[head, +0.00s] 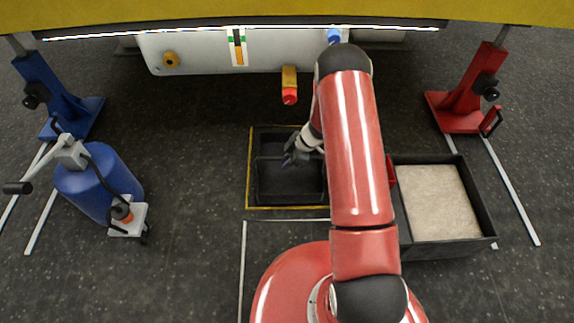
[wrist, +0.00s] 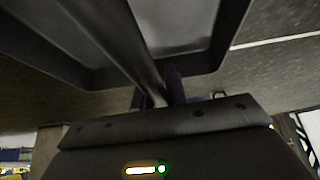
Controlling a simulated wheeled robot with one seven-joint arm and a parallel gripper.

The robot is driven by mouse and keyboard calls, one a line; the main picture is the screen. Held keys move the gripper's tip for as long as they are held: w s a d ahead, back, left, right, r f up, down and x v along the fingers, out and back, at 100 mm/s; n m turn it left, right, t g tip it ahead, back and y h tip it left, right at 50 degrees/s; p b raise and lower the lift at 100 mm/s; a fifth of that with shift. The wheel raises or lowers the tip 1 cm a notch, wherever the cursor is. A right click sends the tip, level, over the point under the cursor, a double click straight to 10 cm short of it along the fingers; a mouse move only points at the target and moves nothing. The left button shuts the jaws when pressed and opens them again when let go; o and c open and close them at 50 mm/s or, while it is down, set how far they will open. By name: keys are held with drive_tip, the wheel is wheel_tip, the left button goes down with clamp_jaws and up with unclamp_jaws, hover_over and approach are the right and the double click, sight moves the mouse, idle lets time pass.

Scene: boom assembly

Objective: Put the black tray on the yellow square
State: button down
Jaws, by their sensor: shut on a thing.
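The black tray (head: 285,185) is in the middle of the head view, inside the outline of the yellow square (head: 248,165) as seen from above. Yellow shows along the tray's left, near and part of its far side; my arm covers the right side. My gripper (head: 293,158) is at the tray's middle bar, shut on it. In the wrist view the tray (wrist: 205,70) fills the top, and my gripper (wrist: 157,95) closes around its bar. I cannot tell whether the tray rests on the floor or hangs slightly above it.
A black box with a pale fill (head: 437,203) stands right of my arm. A blue drum with a pump (head: 95,185) is at the left. Blue (head: 60,95) and red (head: 465,100) stands flank a low overhead boom (head: 220,55). Floor left of the square is clear.

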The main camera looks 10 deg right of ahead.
drive_tip(key=shift+f, duration=0.65)
drive_tip(key=c, duration=1.4)
unclamp_jaws()
drive_tip(key=p+v, duration=0.3)
drive_tip(key=v, duration=0.9)
